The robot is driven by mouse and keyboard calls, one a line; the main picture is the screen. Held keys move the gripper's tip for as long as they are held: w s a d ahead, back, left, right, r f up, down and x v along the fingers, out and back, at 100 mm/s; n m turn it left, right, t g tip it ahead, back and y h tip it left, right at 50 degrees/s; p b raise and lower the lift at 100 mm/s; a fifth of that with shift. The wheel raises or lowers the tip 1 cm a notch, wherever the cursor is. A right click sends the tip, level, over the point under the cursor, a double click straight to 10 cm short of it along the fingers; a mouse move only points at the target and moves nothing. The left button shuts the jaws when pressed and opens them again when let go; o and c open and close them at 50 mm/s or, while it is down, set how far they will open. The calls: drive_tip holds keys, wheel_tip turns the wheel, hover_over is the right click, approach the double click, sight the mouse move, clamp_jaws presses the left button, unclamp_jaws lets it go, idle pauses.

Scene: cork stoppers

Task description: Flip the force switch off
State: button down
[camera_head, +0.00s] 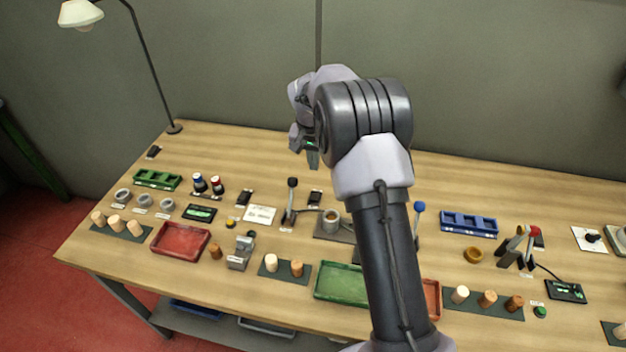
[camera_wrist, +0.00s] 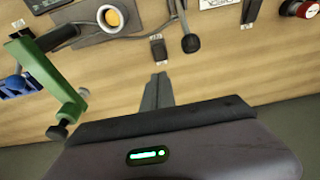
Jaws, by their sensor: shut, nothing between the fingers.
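Two small black switches with white labels lie in the middle of the bench. One switch (camera_head: 315,197) is right of a black-knobbed lever; the other switch (camera_head: 244,198) is further left. The label print is too small to read, so I cannot tell which is the force switch. My gripper (camera_head: 313,160) is shut and empty, above the bench behind the nearer switch. In the wrist view my fingertips (camera_wrist: 161,78) point toward that nearer switch (camera_wrist: 158,48), with a gap in the picture. The other switch shows at the wrist view's top right (camera_wrist: 251,11).
The black-knobbed lever (camera_head: 291,195) stands close beside the nearer switch; its knob (camera_wrist: 190,43) is near my fingers. A metal cup (camera_head: 331,218) with a cable is on the other side. A green clamp-like part (camera_wrist: 45,80) rises at wrist view left. My arm hides some of the bench.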

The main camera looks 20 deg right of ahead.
drive_tip(key=b, duration=0.3)
approach(314, 198)
drive_tip(key=x, duration=0.3)
drive_tip(key=w+x, duration=0.1)
drive_tip(key=x, duration=0.1)
drive_tip(key=shift+w+d+f, duration=0.1)
drive_tip(key=shift+d, duration=0.3)
drive_tip(key=shift+f, duration=0.55)
drive_tip(key=shift+a, duration=0.1)
drive_tip(key=shift+s+f+b, duration=0.2)
drive_tip(key=shift+f+b, duration=0.1)
drive_tip(key=shift+b, duration=0.1)
drive_tip(key=shift+s+a+f, duration=0.2)
drive_tip(key=shift+s, duration=0.25)
drive_tip(key=shift+w, duration=0.15)
drive_tip(key=shift+w+d+r, duration=0.2)
drive_tip(key=shift+w+d, duration=0.2)
drive_tip(key=shift+w, duration=0.2)
